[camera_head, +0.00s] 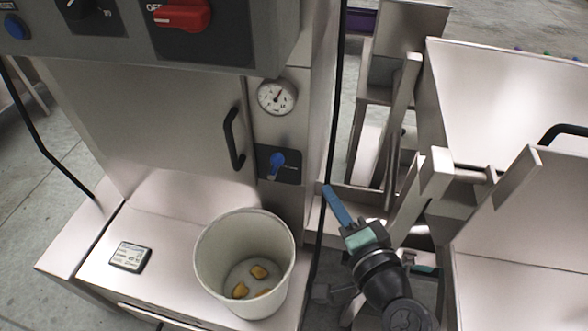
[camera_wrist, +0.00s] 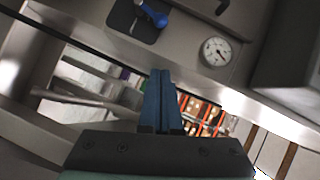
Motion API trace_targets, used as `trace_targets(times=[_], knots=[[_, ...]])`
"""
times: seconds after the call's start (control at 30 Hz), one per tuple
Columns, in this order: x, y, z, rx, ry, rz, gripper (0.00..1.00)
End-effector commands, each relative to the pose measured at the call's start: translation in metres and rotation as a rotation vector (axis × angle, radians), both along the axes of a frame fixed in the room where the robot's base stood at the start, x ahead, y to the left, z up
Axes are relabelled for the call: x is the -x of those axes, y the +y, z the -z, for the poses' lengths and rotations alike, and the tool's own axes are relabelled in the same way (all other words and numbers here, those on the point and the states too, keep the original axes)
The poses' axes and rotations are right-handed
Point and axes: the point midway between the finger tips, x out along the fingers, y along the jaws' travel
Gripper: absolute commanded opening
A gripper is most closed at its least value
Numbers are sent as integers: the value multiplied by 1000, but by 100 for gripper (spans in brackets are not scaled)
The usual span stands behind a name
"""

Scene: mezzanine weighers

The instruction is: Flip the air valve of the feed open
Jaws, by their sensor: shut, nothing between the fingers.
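The air valve is a small blue lever (camera_head: 276,164) on a dark plate (camera_head: 289,167), below a round pressure gauge (camera_head: 277,97) on the machine's front. In the wrist view the blue lever (camera_wrist: 152,13) is at the top, with the gauge (camera_wrist: 215,52) to its right. The lever slants in the head view. My gripper (camera_head: 330,190) is to the right of the valve and a little lower, apart from it. Its blue fingers (camera_wrist: 161,74) are shut together with nothing between them.
A white bucket (camera_head: 213,258) with several yellowish pieces stands on the ledge below the valve. A small grey display (camera_head: 130,256) lies left of it. A black door handle (camera_head: 233,138) sticks out left of the valve. A black cable (camera_head: 335,110) hangs to its right. Metal bins (camera_head: 490,95) stand at right.

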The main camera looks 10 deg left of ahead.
Motion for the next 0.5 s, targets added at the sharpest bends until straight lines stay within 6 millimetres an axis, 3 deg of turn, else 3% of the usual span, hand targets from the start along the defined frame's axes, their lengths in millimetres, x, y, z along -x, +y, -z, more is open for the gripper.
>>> trace_targets(times=[0.17, 0.5], knots=[[-5, 7, 9, -34, 22, -9, 0], [-61, 43, 19, -29, 18, -10, 0]])
